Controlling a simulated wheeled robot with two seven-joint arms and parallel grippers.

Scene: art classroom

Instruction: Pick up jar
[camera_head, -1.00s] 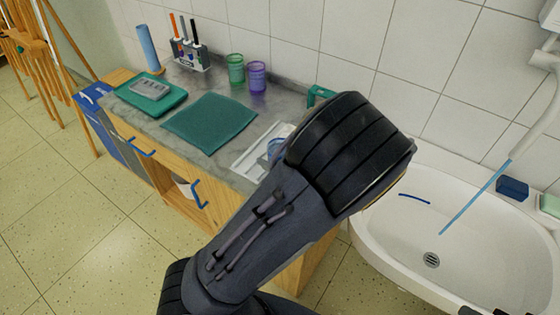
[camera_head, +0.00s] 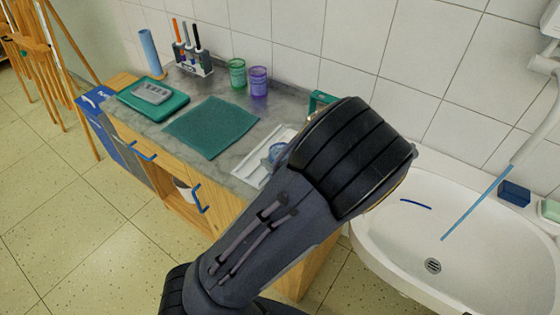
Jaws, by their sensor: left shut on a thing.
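A green jar (camera_head: 237,73) and a purple jar (camera_head: 258,81) stand upright side by side at the back of the grey counter, clear of my arm. A blue jar (camera_head: 278,152) shows only in part at the left edge of my left arm (camera_head: 350,155), over a white sheet. My left gripper is shut on the blue jar, but the arm's dark wrist hides its fingers and most of the hold. Whether the jar touches the counter cannot be told. My right gripper is out of view.
On the counter (camera_head: 248,148) lie a teal cloth (camera_head: 211,127) and a green tray (camera_head: 153,108). A marker holder (camera_head: 196,65) and a blue roll (camera_head: 150,52) stand behind. A green object (camera_head: 322,101) is partly hidden. A white sink (camera_head: 385,243) is at right.

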